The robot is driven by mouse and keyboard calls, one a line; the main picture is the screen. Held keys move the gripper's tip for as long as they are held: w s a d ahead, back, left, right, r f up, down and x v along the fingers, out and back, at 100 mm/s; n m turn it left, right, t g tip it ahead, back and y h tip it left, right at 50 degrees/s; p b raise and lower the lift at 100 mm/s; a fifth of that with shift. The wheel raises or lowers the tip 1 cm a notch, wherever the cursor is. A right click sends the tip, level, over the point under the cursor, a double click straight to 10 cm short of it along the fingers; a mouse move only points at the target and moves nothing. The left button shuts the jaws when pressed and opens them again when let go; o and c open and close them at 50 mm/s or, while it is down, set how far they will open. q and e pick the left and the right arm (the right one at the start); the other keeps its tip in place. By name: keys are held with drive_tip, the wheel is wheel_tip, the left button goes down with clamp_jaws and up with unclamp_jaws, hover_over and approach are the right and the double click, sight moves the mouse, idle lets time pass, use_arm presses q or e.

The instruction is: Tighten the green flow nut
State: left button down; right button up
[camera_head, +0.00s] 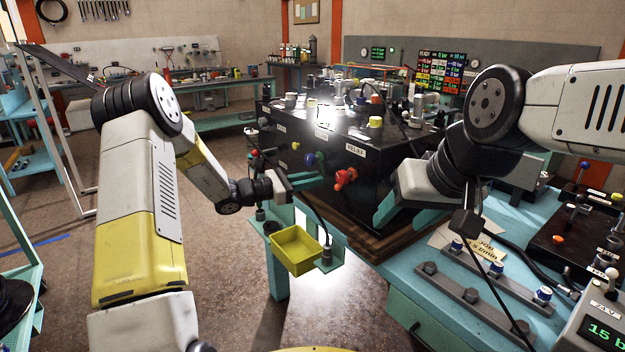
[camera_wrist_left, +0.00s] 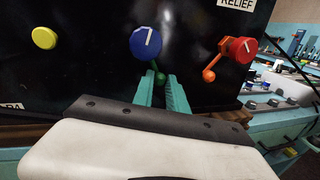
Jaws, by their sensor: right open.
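The green flow nut shows as a small green stem and ball (camera_wrist_left: 160,78) just below the blue knob (camera_wrist_left: 146,43) on the black panel. The blue knob has a white mark. In the left wrist view, the two teal fingers of my left gripper (camera_wrist_left: 159,84) point at the panel, one on each side of the green ball. A narrow gap lies between them; whether they touch the ball I cannot tell. In the head view, my left gripper's wrist is in front of the panel. My right gripper (camera_head: 428,203) is open and empty, with its fingers wide apart right of the black unit.
A red knob with an orange ball lever (camera_wrist_left: 238,52) is close right of the blue knob. A yellow knob (camera_wrist_left: 44,38) is to its left. A yellow tray (camera_head: 296,263) hangs below my left gripper. The teal bench (camera_head: 440,290) holds grey rails with blue-capped parts.

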sight(315, 169)
use_arm(q)
drive_tip(key=shift+w, duration=0.1)
idle(0.3)
drive_tip(key=shift+w+a+r+m+t+y, duration=0.1)
drive_tip(key=shift+w+a+m+y, duration=0.45)
drive_tip(key=shift+m, duration=1.15)
drive_tip(key=shift+w+a+r+m+t+y, duration=0.2)
drive_tip(key=shift+w+a+m, duration=0.45)
drive_tip(key=shift+m, duration=1.05)
drive_tip(key=shift+w+a+r+m+y, duration=0.1)
drive_tip(key=shift+w+a+m+y, duration=0.55)
drive_tip(key=shift+m, duration=1.05)
drive_tip(key=shift+w+d, duration=0.2)
drive_tip(key=shift+d, duration=0.05)
drive_tip(key=c, duration=1.3)
unclamp_jaws()
drive_tip(key=shift+c, duration=0.2)
drive_tip(key=v, duration=0.7)
drive_tip(key=shift+s+a, duration=0.15)
drive_tip(key=shift+a, duration=0.25)
